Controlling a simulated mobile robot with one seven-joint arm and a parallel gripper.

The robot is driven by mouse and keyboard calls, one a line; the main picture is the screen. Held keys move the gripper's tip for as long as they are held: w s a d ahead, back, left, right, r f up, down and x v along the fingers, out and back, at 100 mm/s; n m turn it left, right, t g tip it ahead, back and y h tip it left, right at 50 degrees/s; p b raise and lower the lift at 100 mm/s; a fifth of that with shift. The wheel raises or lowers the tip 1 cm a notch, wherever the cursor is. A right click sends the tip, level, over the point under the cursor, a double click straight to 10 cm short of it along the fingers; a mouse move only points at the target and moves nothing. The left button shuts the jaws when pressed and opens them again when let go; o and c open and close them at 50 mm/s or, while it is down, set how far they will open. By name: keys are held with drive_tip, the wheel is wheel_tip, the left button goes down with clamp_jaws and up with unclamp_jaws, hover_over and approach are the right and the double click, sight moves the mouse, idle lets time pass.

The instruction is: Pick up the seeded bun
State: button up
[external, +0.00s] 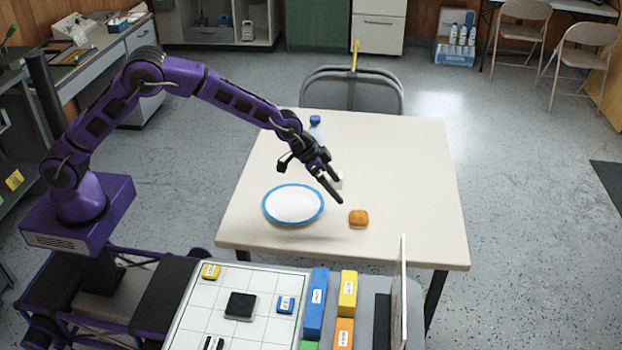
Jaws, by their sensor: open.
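The seeded bun (358,218) is a small golden-brown bun on the cream table, right of the plate; seeds are too small to make out. My gripper (339,190) is open, with its dark fingers pointing down and to the right. In the picture its fingertips are just above and left of the bun, apart from it. Nothing shows between the fingers. The height of the fingers over the table is hard to judge from this view.
A white plate with a blue rim (293,223) lies left of the bun. A blue-capped bottle (316,128) and a small white item (338,181) are partly hidden behind my gripper. A grey chair (352,92) stands behind the table (420,170), whose right side is clear.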

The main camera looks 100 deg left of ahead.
sight(356, 213)
drive_tip(key=x, duration=0.7)
drive_tip(key=shift+w+f, duration=0.25)
drive_tip(key=shift+f, duration=0.05)
drive_tip(key=shift+b+x, duration=0.5)
drive_tip(key=shift+x, duration=2.15)
drive_tip(key=shift+s, duration=0.1)
drive_tip(key=shift+c, duration=0.2)
drive_tip(key=c, duration=1.3)
